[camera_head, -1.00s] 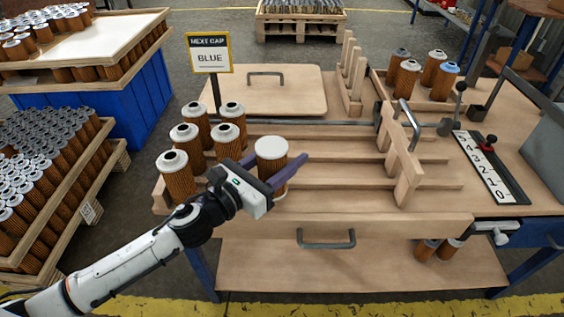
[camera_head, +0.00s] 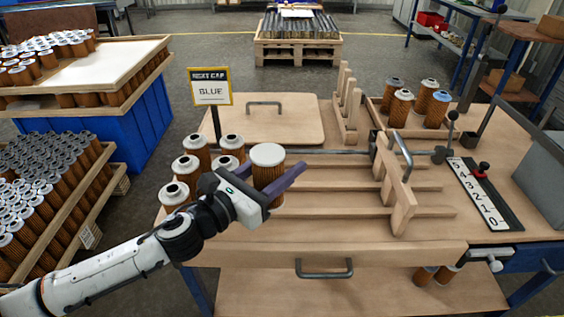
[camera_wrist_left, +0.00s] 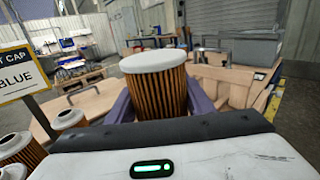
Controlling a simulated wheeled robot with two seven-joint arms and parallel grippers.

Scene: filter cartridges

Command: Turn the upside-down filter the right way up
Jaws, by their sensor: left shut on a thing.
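The upside-down filter (camera_head: 267,158) has a smooth pale closed cap on top and an orange-brown pleated body. My left gripper (camera_head: 272,176) is shut on its body, with a purple finger on each side. The filter looks upright in the jaws, cap up, and raised above the wooden bench. In the left wrist view, the filter (camera_wrist_left: 155,85) stands between the purple fingers; its lower end is hidden behind the gripper body. My right gripper is not in view.
Several filters with holed caps (camera_head: 174,192) stand close left of my gripper. A "NEXT CAP BLUE" sign (camera_head: 210,87) rises behind. Wooden rails (camera_head: 340,185) and a slanted handled gate (camera_head: 398,190) lie right. More filters (camera_head: 437,108) stand in a tray at back right.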

